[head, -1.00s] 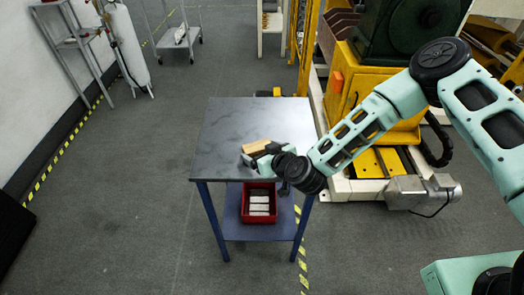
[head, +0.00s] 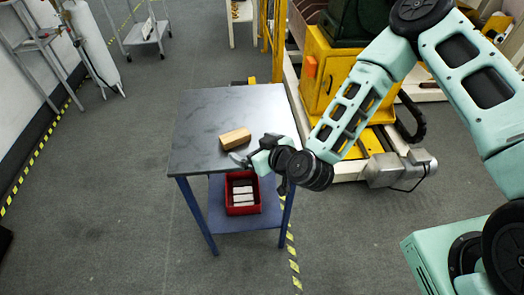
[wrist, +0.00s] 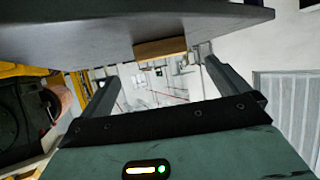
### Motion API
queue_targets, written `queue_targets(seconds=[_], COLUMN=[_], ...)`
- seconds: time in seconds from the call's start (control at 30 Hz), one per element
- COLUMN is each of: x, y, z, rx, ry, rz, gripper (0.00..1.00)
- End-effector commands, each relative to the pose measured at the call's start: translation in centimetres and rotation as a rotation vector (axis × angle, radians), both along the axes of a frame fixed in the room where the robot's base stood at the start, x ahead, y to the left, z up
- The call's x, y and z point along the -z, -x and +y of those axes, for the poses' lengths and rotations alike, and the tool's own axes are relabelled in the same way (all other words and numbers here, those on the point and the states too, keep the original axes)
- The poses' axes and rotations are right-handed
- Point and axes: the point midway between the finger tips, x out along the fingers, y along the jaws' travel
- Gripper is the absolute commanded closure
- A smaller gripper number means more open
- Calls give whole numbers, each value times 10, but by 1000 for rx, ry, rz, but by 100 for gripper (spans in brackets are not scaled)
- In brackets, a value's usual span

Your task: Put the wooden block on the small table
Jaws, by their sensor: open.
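The wooden block (head: 235,139) lies on the dark top of the small table (head: 205,110), toward its front edge. It also shows in the wrist view (wrist: 160,48) against the tabletop (wrist: 80,30), which appears tilted across the top of that picture. My gripper (head: 244,158) is at the table's front right edge, just in front of the block. Its two fingers are spread apart in the wrist view (wrist: 160,78), with nothing held between them. The block is beyond the fingertips, and a small gap seems to separate them.
A red bin (head: 243,208) with several pale bars stands on the table's lower shelf (head: 220,222). A yellow and green machine (head: 325,80) stands close behind on the right. The tabletop left of and behind the block is bare, and the floor at left is clear.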

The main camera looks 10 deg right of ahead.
Motion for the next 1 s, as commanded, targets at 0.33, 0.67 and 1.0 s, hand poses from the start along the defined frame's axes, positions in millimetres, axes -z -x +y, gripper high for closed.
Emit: queue_targets(seconds=[0.33,0.67,1.0], x=[-17,-29,-70], y=[31,45,108], z=[-19,-1,5], rx=[0,-131,-361], ry=[0,35,258], rz=[0,72,410], gripper=[0,0,0])
